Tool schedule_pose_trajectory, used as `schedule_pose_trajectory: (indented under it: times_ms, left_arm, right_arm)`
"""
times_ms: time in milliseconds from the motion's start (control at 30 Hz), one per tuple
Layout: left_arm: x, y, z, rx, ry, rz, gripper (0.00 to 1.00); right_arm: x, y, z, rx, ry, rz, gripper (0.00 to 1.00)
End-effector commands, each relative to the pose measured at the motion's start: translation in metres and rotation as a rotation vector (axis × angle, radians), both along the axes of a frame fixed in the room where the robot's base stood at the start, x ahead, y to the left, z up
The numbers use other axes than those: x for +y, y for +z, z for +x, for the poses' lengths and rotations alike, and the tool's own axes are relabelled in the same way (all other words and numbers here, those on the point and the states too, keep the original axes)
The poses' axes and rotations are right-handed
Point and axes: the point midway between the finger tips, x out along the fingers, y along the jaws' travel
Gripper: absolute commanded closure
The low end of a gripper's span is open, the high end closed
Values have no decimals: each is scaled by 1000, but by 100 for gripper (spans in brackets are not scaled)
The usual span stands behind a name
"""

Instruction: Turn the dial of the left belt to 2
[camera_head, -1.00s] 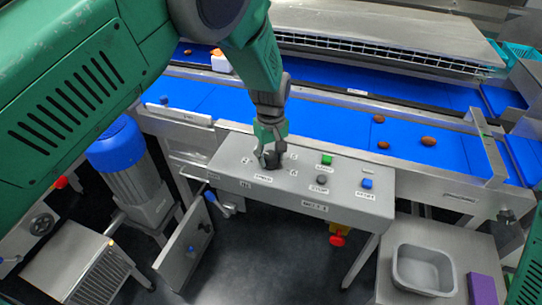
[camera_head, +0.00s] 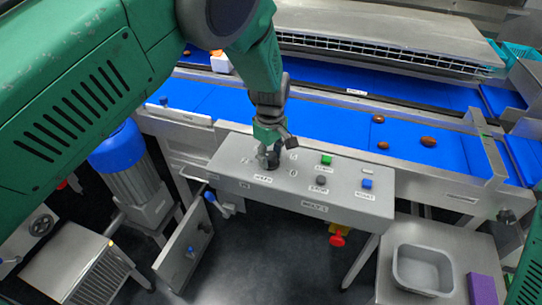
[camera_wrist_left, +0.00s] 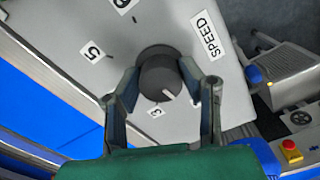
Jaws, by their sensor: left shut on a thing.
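The dial is a dark round knob (camera_wrist_left: 158,72) with a white pointer line, on a grey control box (camera_head: 225,160). My left gripper (camera_wrist_left: 160,78) is shut on the knob, one finger on each side.
The box also carries a green button (camera_head: 326,160), a dark grey button (camera_head: 321,180) and a blue button (camera_head: 367,183). Behind it runs a blue belt (camera_head: 330,125) with several brown dates. A grey bin (camera_head: 422,270) stands right. A red knob (camera_head: 337,239) is below the box.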

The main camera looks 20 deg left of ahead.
Motion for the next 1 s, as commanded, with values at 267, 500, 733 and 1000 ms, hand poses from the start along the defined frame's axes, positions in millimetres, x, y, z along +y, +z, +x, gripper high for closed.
schedule_pose_trajectory:
  times_ms: [267,500,733,1000]
  left_arm:
    - [1,5,6,-16,0,0,45]
    - [0,3,2,-9,-1,0,45]
    - [0,28,3,-9,-1,1,45]
    - [-1,85,4,-11,-1,0,45]
  right_arm:
    - [0,0,0,0,0,0,60]
    - [0,0,0,-1,0,0,60]
    - [0,1,-3,-3,0,0,60]
    - [0,1,-3,-3,0,0,60]
